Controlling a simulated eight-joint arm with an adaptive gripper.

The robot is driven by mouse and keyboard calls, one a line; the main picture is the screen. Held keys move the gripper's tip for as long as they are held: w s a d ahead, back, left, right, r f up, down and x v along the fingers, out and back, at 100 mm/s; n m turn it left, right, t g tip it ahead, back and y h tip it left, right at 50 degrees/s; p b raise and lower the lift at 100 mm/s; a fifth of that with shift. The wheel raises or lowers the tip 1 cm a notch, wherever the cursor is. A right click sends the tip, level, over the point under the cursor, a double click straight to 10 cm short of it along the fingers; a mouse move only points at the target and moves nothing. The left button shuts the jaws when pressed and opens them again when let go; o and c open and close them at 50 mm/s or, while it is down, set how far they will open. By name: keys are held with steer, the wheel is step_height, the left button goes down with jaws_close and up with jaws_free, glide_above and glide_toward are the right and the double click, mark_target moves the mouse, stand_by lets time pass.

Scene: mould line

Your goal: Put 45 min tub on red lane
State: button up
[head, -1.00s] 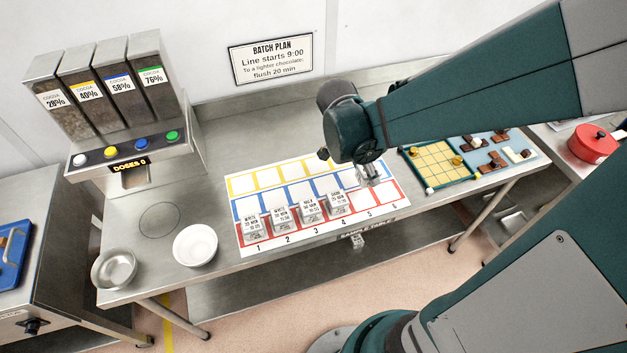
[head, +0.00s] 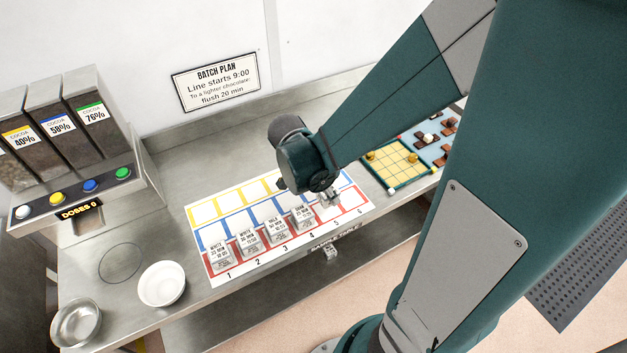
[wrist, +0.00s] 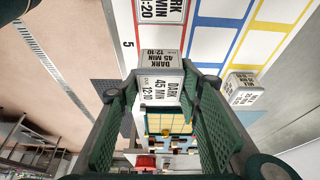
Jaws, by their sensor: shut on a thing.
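My gripper (wrist: 165,115) is shut on the 45 min tub (wrist: 162,93), a small pale tub marked DARK 45 MIN 12:10, between its green fingers. In the head view my gripper (head: 330,198) is low over the right part of the red lane (head: 351,201), around column 5. The tub is hard to make out there, and I cannot tell if it touches the mat. Tubs fill red lane columns 1 to 4, the last of them a DARK tub (head: 302,218), also at the top of the wrist view (wrist: 172,9).
Another small tub (wrist: 243,90) stands at the right in the wrist view, near the yellow lane's end. A yellow grid board (head: 397,167) lies right of the mat. A white bowl (head: 162,284) and a metal bowl (head: 76,323) stand at the left.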

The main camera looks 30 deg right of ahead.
mark_target(328, 201)
steer(key=shift+f, duration=0.4)
steer(key=shift+f+b, duration=0.35)
steer(key=shift+f, duration=1.7)
steer(key=shift+f, duration=0.2)
steer(key=o, duration=1)
steer(key=shift+c, duration=0.2)
steer(key=shift+r, duration=0.2)
steer(key=p+v, duration=0.1)
steer(key=v, duration=1.1)
steer(key=shift+p, duration=0.35)
